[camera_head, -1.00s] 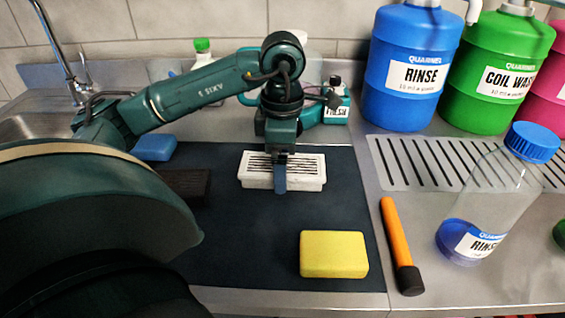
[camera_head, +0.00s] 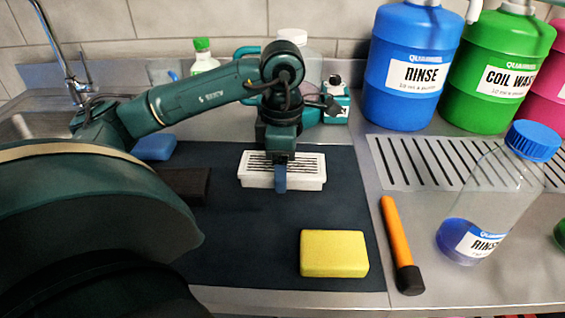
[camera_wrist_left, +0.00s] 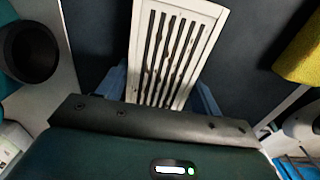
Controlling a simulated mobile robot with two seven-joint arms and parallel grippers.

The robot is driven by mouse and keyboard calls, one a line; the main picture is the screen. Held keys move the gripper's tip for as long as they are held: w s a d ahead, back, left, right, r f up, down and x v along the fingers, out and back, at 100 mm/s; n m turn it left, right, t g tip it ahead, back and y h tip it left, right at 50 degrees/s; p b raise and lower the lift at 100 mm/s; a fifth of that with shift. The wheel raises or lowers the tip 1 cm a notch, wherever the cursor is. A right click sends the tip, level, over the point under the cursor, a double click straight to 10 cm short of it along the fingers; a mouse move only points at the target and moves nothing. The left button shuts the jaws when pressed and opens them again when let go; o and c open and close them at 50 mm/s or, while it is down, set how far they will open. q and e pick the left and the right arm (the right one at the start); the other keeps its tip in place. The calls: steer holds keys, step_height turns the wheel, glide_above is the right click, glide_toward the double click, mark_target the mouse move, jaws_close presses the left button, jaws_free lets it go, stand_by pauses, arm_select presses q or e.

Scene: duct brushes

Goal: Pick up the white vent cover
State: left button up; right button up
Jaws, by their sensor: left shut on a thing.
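The white vent cover (camera_head: 305,176) has dark slats across its top and lies at the middle of the dark mat (camera_head: 230,245) in the head view. My left gripper (camera_head: 280,176) comes down over it from behind, with one blue finger at its near side. In the left wrist view the vent cover (camera_wrist_left: 176,50) runs between the two blue fingers of the left gripper (camera_wrist_left: 160,95), which is shut on it. I cannot tell whether the cover is clear of the mat. My right gripper is not in view.
A yellow sponge (camera_head: 334,254) lies at the mat's front right. A blue block (camera_head: 155,147) and a dark block (camera_head: 185,185) lie left. Large blue (camera_head: 410,60) and green (camera_head: 497,70) jugs stand behind.

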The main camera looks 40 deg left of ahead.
arm_select(q)
steer(key=shift+c, duration=0.5)
steer(key=shift+r, duration=0.2)
step_height(320, 180, up, 10)
steer(key=p, duration=0.3)
steer(key=shift+f, duration=0.15)
steer(key=o, duration=0.6)
steer(key=c, duration=0.4)
steer(key=shift+c, duration=0.2)
